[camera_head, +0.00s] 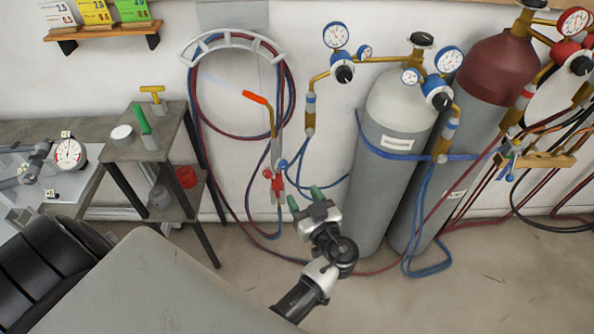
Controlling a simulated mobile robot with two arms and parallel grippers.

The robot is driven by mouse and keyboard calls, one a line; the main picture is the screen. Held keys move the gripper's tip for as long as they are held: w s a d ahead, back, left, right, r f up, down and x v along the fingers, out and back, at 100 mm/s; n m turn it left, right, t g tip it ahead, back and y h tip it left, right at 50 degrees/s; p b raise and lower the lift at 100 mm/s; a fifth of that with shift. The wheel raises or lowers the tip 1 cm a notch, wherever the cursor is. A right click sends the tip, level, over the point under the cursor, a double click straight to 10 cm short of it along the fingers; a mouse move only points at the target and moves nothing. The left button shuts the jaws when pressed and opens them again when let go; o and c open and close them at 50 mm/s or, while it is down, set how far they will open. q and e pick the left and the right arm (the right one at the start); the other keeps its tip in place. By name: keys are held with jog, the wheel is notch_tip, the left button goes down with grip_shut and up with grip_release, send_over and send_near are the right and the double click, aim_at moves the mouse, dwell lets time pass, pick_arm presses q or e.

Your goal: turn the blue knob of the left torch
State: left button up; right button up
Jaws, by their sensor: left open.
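The left torch (273,125) hangs upright by the wall. It has a brass neck, an orange tip, and red and blue knobs near its lower end. The small blue knob (283,163) is on the right side of the torch's lower body, and the red knob (277,183) is just below it. My left gripper (305,198) has green fingertips and is open and empty. In the picture it is just below and right of the knobs, apart from the blue knob. Its distance in depth is hard to tell. My right gripper is not in view.
Red and blue hoses (291,90) hang on a white wall rack. A grey gas cylinder (382,185) with gauges stands right of my gripper, beside a maroon-topped cylinder (497,65). Another torch rests at a wooden bracket (545,160). A small metal table (165,135) stands left.

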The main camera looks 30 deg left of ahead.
aim_at(284, 168)
pick_arm(q)
jog(key=p+x, duration=0.2)
jog(key=x, duration=0.3)
jog(key=shift+a+r, duration=0.1)
jog(key=shift+r, duration=0.05)
jog(key=p+x, duration=0.1)
jog(key=x, duration=0.3)
jog(key=shift+w+a+f+p, duration=0.2)
jog(key=shift+w+a+p, duration=0.1)
jog(key=shift+w+a, duration=0.15)
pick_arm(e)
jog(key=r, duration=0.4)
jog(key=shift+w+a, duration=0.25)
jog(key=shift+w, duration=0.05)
pick_arm(q)
jog(key=shift+s, duration=0.1)
jog(key=c, duration=0.9)
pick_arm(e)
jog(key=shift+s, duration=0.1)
